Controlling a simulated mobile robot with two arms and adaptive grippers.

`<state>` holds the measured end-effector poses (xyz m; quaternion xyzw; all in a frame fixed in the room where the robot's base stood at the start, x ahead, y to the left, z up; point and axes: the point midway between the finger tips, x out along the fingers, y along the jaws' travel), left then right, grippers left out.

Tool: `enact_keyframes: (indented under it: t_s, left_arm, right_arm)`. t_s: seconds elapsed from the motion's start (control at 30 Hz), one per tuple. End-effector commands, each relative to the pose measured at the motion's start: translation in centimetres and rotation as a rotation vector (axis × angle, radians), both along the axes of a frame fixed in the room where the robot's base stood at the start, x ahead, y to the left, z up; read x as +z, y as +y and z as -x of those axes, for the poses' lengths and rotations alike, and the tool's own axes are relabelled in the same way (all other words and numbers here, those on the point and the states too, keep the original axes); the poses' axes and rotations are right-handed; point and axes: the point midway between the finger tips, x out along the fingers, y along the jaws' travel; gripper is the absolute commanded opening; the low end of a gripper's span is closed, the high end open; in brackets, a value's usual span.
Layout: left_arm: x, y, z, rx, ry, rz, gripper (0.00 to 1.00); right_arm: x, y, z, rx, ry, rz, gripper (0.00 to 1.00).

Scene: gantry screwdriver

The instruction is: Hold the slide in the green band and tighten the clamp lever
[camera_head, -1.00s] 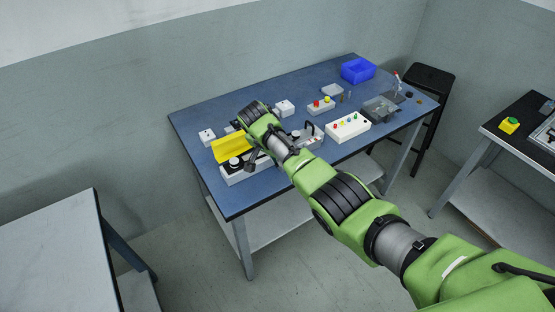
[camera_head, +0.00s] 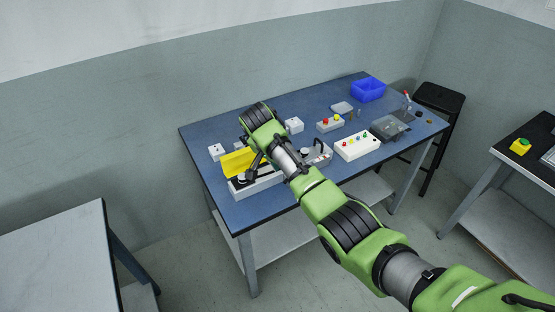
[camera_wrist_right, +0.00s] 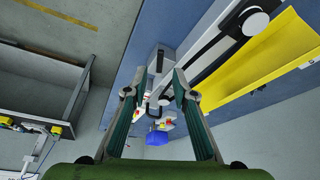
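A white slide fixture (camera_head: 262,185) with dark knobs and a yellow sloped panel (camera_head: 236,163) sits at the front left of the blue table. In the right wrist view its rail and a black-and-white knob (camera_wrist_right: 254,20) show at the upper right, beside the yellow panel (camera_wrist_right: 265,65). My right gripper (camera_wrist_right: 153,90) is open, with nothing between its fingers. In the head view my right arm reaches over the fixture and hides part of it; the fingers are small there. I cannot make out a green band or clearly identify the clamp lever. My left gripper is not in view.
The blue table (camera_head: 215,133) also holds a white button box (camera_head: 357,146), a smaller button box (camera_head: 330,124), a grey tray (camera_head: 390,129) and a blue bin (camera_head: 368,89). A black stool (camera_head: 440,98) stands behind.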

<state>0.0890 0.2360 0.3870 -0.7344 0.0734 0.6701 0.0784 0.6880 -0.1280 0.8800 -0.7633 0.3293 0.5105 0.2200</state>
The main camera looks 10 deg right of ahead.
Motion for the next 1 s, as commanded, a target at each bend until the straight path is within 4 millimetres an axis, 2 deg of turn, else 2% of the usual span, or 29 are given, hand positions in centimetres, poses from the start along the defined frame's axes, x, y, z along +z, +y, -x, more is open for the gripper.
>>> enact_keyframes:
  t_s: [0.13,0.33,0.83,1.0]
  left_arm:
    - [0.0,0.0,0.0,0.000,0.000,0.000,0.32]
    - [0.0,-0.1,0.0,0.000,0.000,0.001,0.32]
    - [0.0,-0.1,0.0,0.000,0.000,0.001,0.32]
    - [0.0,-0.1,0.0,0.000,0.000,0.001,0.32]
  right_arm:
    - [2.9,1.0,0.7,0.002,-0.005,-0.003,0.25]
    - [5.1,1.6,1.4,0.001,-0.003,0.000,0.25]
    - [5.7,1.7,1.6,0.000,-0.001,0.000,0.25]
    - [5.0,1.7,1.9,0.011,0.004,-0.006,0.25]
